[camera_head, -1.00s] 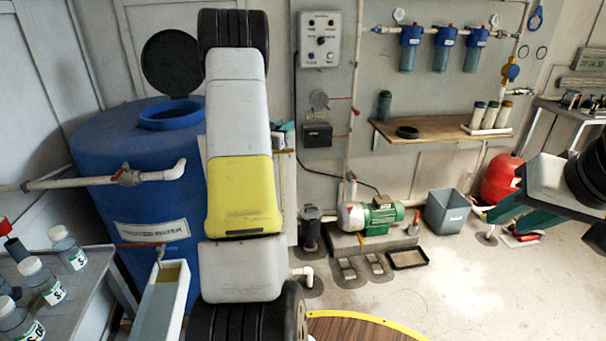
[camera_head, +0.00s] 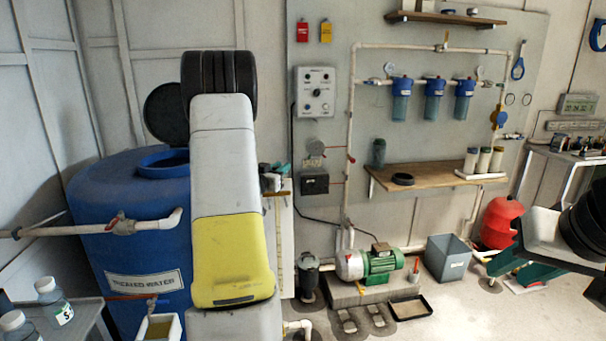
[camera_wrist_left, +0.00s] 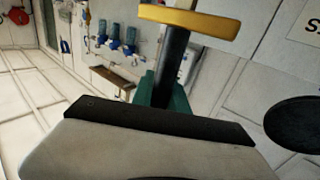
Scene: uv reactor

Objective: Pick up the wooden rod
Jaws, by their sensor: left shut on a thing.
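My left gripper (camera_wrist_left: 164,92) has teal fingers shut around a dark upright shaft (camera_wrist_left: 173,62) in the left wrist view. In the head view my left gripper (camera_head: 275,177) shows only as small teal and dark parts behind my forearm, with a thin brown bar (camera_head: 280,193) just below. Most of the held piece is hidden there. My right gripper (camera_head: 522,268) is at the right edge, its green fingers apart and nothing seen between them.
A blue treated-water tank (camera_head: 150,250) stands at left behind my arm. A wooden shelf (camera_head: 440,177) is on the back wall, with blue filters (camera_head: 434,88) above. A green pump (camera_head: 380,262), grey bin (camera_head: 447,258) and red container (camera_head: 500,222) stand on the floor.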

